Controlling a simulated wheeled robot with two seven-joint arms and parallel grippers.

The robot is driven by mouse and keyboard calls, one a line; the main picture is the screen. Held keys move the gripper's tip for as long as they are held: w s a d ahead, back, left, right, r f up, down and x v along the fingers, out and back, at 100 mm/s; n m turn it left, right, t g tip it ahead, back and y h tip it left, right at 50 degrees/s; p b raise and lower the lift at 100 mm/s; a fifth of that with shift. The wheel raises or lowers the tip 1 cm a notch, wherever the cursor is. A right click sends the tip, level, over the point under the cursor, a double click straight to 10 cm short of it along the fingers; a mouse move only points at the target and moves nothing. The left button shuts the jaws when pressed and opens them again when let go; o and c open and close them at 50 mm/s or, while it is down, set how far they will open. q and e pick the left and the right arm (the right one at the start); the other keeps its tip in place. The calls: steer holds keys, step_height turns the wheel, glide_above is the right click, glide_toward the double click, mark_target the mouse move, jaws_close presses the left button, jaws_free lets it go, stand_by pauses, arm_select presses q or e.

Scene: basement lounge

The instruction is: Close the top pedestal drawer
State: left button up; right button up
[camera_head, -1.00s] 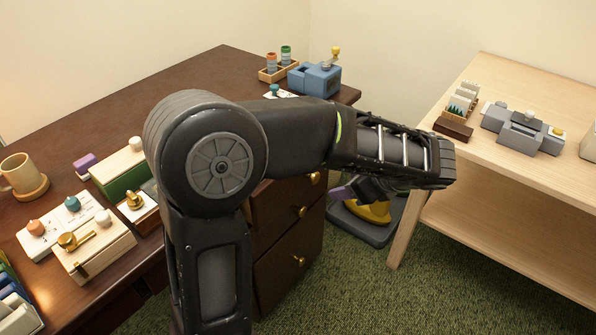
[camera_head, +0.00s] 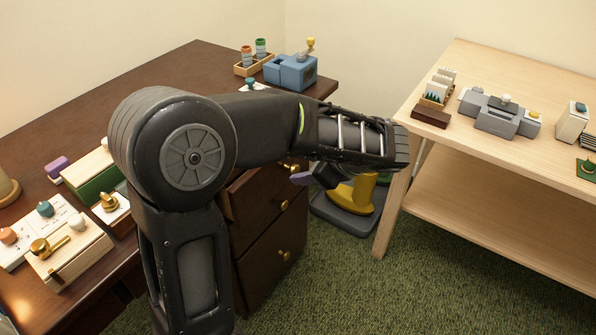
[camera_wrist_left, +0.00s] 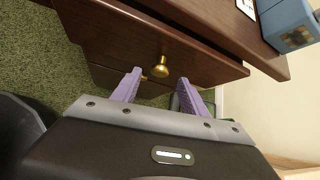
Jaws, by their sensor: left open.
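The pedestal under the dark desk shows stacked brown drawers with brass knobs in the head view. The top pedestal drawer (camera_head: 244,194) is partly hidden behind my left arm. Its front (camera_wrist_left: 115,36) fills the upper left of the left wrist view, with a brass knob (camera_wrist_left: 159,67) near the middle. It seems to stand out past the drawer below, but how far I cannot tell. My left gripper (camera_head: 303,178) is in front of the drawer. Its purple fingers (camera_wrist_left: 159,78) are open, spread on either side of the knob, holding nothing. My right gripper is not in view.
The dark desktop (camera_head: 185,68) bears a blue box (camera_head: 290,72) at its far corner. A pale wooden table (camera_head: 440,140) stands to the right. A yellow object (camera_head: 360,192) on a grey base sits on the green carpet (camera_head: 330,270) between them.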

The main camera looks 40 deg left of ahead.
mark_target(296, 170)
arm_select(q)
steer(key=b+x, duration=0.1)
steer(key=x, duration=0.3)
steer(key=shift+a+f, duration=0.15)
steer(key=shift+f, duration=0.05)
steer(key=shift+c, duration=0.4)
jaws_close()
stand_by(0.9)
